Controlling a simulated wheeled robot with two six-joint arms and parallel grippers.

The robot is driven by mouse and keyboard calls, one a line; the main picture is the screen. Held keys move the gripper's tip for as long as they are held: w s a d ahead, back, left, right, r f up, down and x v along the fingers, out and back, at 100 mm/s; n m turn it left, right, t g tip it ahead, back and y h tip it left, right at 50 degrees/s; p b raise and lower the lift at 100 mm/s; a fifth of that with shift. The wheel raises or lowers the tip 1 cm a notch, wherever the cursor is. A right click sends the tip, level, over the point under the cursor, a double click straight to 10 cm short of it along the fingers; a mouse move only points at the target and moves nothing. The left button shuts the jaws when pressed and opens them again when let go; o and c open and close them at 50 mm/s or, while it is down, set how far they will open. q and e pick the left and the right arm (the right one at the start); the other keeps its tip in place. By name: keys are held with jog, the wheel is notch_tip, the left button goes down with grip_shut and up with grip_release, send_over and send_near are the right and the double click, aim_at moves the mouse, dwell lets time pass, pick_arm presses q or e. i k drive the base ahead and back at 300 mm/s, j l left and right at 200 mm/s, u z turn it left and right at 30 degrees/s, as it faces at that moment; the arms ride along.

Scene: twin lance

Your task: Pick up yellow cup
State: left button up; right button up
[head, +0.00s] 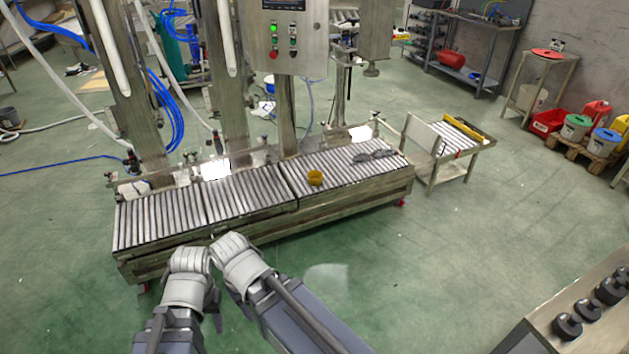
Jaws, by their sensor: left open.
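My left gripper (217,316) shows only as a small dark part between my two arms, low in the picture. It is open, with nothing seen in it, and is well short of the cup, below and to the left of it. My right arm is in view beside the left one, but I do not see its jaws. Nothing hides the cup.
Steel columns and a control box (296,38) rise behind the conveyor. Grey parts (375,155) lie on the rollers right of the cup. A small side table (462,139) adjoins the right end. A bench with black knobs (588,309) is at bottom right. Green floor between is clear.

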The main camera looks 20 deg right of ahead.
aim_at(314, 177)
jog(key=i+l+z, duration=0.1)
jog(key=i+l, duration=0.25)
jog(key=i, duration=0.15)
jog(key=i+l+z, duration=0.15)
jog(key=i+l, duration=0.2)
jog(key=i, duration=0.15)
jog(key=i+l+z, duration=0.1)
jog(key=i+l, duration=0.2)
jog(key=i, duration=0.25)
jog(key=i+l+z, duration=0.15)
jog(key=i, duration=0.35)
jog(key=i+l+z, duration=0.1)
jog(key=i+l, duration=0.15)
jog(key=i, duration=0.3)
